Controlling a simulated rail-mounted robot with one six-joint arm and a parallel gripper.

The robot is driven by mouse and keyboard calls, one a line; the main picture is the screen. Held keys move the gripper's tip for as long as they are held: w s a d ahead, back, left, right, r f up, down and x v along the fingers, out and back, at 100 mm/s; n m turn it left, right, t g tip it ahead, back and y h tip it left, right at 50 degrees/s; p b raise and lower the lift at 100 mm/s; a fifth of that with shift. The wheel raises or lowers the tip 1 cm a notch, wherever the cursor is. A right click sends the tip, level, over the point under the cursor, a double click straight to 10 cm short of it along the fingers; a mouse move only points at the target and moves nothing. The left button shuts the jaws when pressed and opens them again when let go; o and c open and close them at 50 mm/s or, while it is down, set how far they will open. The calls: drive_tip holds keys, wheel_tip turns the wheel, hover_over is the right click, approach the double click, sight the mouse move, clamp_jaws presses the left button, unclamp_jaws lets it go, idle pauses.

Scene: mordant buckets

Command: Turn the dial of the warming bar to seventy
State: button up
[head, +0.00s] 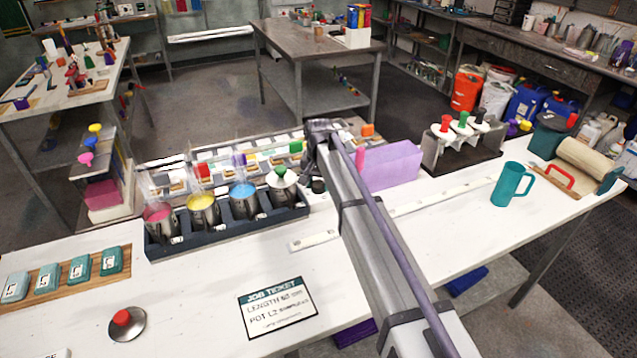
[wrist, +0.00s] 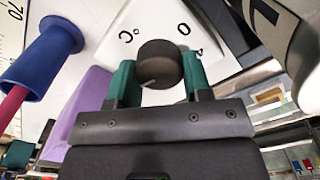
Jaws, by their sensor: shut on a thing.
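The round dark dial (wrist: 157,58) sits on a white plate (wrist: 112,45) with black markings around it in the wrist view. A short pale line shows on the near lower part of the dial. The plate's markings are partly cut off or hidden, so I cannot read the setting. My gripper (wrist: 155,82) is shut on the dial, one green finger at each side of it. In the head view the end of my arm (head: 323,130) is beyond the dark rack of pots (head: 160,248), which may be the warming bar. My fingers and the held dial are hidden there.
Several metal pots with coloured contents stand in the dark rack. A purple block (head: 392,166) stands right of my arm, and a blue holder (wrist: 55,45) with a pink rod is at the left in the wrist view. A job ticket (head: 278,305) lies in front on the white table.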

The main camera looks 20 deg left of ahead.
sight(319, 183)
idle(0.4)
drive_tip(key=o, duration=0.9)
wheel_tip(319, 183, up, 11)
drive_tip(key=p, duration=1.1)
drive_tip(key=shift+f, duration=0.1)
